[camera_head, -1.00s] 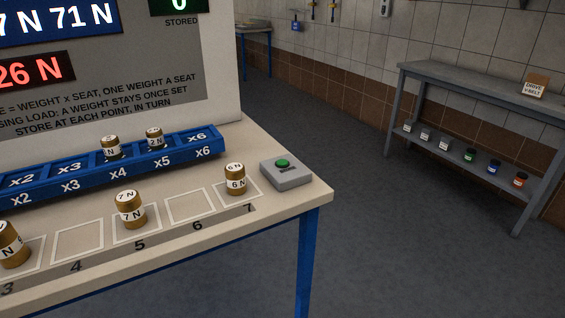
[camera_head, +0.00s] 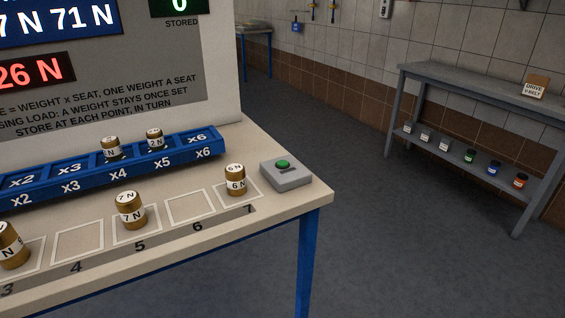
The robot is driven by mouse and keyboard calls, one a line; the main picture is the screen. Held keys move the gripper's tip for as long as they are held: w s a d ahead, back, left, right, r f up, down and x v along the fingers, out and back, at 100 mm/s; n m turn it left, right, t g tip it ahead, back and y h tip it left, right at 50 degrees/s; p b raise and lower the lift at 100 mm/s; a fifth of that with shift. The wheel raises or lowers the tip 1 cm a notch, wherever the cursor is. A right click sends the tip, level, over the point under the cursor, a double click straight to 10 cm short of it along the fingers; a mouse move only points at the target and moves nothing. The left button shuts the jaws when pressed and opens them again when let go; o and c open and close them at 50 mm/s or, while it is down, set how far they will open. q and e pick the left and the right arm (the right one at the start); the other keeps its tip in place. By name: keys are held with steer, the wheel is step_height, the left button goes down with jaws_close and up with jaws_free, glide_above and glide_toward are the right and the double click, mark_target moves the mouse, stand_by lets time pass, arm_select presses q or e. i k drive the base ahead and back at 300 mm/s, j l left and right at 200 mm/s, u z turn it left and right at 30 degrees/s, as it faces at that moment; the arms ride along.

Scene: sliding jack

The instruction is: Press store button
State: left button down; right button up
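The store button is a green cap (camera_head: 283,164) on a grey box (camera_head: 287,178). It sits at the right end of the beige table (camera_head: 300,203), close to the corner. The dark label under the cap is too small to read. The green STORED display (camera_head: 180,5) at the top shows 0. Neither gripper is in the head view, so their state and place are hidden.
A brass 6 N weight (camera_head: 235,180) stands just left of the box; a 7 N weight (camera_head: 130,210) stands farther left. A blue rail (camera_head: 90,186) holds two weights. A grey shelf bench (camera_head: 480,95) stands at the right. The floor between is clear.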

mark_target(281, 164)
steer(key=i+l+u, duration=0.1)
steer(key=l, duration=0.3)
steer(key=i+l+u, duration=0.1)
steer(key=i+l, duration=0.15)
steer(key=l, duration=0.2)
steer(key=i+l, duration=0.15)
steer(key=l, duration=0.25)
steer(key=i+l+u, duration=0.15)
steer(key=l, duration=0.3)
steer(key=i+l+u, duration=0.1)
steer(key=l, duration=0.35)
steer(key=i+l+u, duration=0.1)
steer(key=l, duration=0.35)
